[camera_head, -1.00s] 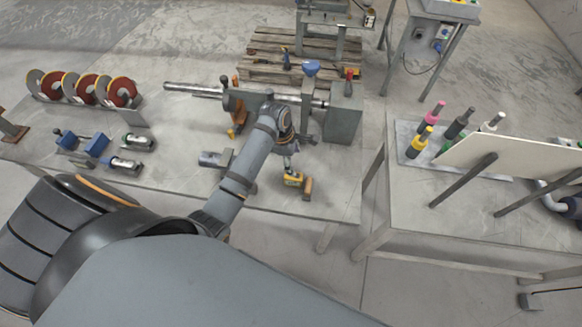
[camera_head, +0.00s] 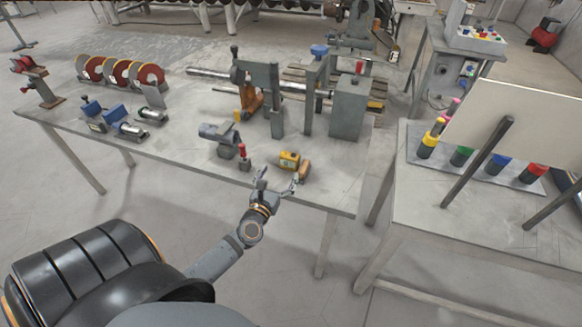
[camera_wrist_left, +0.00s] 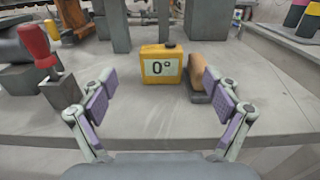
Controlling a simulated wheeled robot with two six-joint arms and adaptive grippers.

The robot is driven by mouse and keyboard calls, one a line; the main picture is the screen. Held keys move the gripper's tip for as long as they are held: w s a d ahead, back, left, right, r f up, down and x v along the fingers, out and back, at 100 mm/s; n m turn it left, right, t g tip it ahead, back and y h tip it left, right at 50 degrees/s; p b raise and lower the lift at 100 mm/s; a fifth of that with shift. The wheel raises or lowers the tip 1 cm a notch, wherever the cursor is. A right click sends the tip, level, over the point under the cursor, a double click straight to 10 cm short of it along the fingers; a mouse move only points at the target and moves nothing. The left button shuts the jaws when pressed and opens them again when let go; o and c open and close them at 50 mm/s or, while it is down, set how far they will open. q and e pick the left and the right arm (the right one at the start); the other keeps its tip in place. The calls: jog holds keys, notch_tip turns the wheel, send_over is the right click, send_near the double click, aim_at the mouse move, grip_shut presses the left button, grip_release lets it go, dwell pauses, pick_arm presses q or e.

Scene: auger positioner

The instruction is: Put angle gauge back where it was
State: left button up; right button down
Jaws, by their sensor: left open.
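The angle gauge (camera_head: 289,159) is a small yellow box on the grey table near its front edge. In the left wrist view the gauge (camera_wrist_left: 162,64) stands upright, its display facing me and reading 0°. My left gripper (camera_head: 278,183) is at the table's front edge, just short of the gauge. In the left wrist view the left gripper (camera_wrist_left: 160,108) is open and empty, its two fingers spread wide to either side with the gauge ahead between them. My right gripper is in neither view.
A brown-handled block (camera_wrist_left: 207,66) stands close to the gauge's right. A red-handled tool (camera_head: 243,157) is on the left. A vise-like grey part (camera_head: 218,135) and the auger rig (camera_head: 275,100) stand behind. The table (camera_head: 320,190) front edge is bare.

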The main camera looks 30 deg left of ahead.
aim_at(288, 159)
pick_arm(q)
jog(key=x, duration=0.9)
jog(key=shift+w+d, duration=0.1)
jog(key=shift+w, duration=0.15)
jog(key=shift+s, duration=0.1)
jog(key=shift+c, duration=0.3)
jog(key=shift+r, duration=0.1)
jog(key=c, duration=1.5)
